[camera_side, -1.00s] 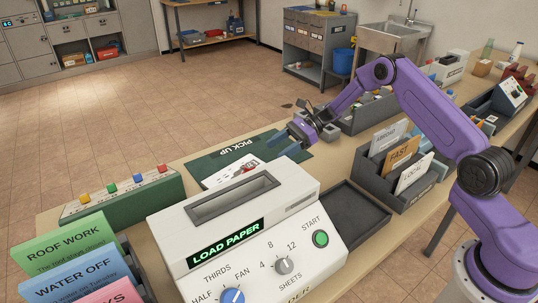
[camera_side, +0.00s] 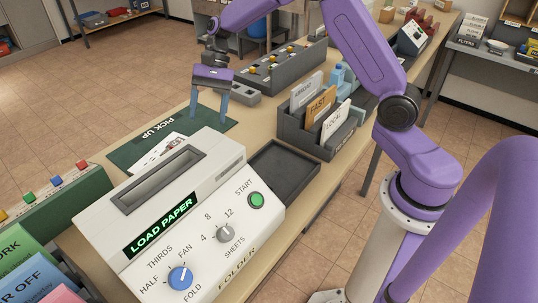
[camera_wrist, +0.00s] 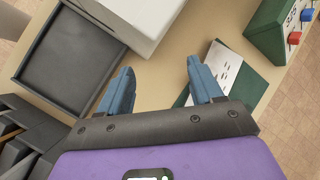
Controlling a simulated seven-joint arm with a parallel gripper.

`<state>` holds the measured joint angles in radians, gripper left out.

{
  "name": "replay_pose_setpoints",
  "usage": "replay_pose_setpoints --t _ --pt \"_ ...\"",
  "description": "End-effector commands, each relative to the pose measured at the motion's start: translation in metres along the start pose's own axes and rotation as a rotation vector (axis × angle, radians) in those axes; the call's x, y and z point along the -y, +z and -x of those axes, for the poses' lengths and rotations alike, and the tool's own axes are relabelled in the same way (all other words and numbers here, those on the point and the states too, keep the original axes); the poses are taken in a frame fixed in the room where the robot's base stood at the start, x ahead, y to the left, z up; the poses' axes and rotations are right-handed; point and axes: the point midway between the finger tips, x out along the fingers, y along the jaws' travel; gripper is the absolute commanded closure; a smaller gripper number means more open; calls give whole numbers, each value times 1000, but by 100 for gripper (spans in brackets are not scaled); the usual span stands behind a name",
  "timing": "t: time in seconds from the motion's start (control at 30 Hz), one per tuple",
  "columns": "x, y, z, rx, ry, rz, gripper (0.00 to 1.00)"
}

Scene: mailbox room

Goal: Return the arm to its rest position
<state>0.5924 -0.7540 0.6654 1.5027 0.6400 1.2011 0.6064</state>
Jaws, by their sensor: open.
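My arm is raised over the bench, with my gripper (camera_side: 209,112) pointing down near the far right corner of the green PICK UP mat (camera_side: 134,150). Its two blue fingers are apart with nothing between them. The wrist view also shows my gripper (camera_wrist: 160,70) open and empty. White printed paper (camera_side: 156,154) lies on the mat, partly hidden behind the folder machine. In the wrist view the paper (camera_wrist: 224,66) lies beyond the right finger, which covers part of it.
The white folder machine (camera_side: 225,185) reads LOAD PAPER. Its dark tray (camera_side: 284,172) is empty. A grey sorter (camera_side: 318,140) with ABROAD, FAST and LOCAL cards stands right of my gripper. A grey unit with knobs (camera_side: 285,68) stands behind. Coloured buttons (camera_side: 55,180) are at left.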

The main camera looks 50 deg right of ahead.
Motion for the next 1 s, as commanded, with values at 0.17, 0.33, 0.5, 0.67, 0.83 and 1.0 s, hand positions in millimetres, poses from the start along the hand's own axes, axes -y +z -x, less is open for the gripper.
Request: replay_pose_setpoints --t 0.17,0.33,0.5,0.67,0.83,1.0 --pt "-22 62 3 -116 154 309 35" --pt "-56 116 0 -183 281 612 35" --pt "-100 161 -1 -236 400 939 35" --pt "-154 193 -8 -229 498 1234 35" --pt "-212 212 -15 -200 583 1527 35" --pt "-251 217 -19 -173 637 1724 35"
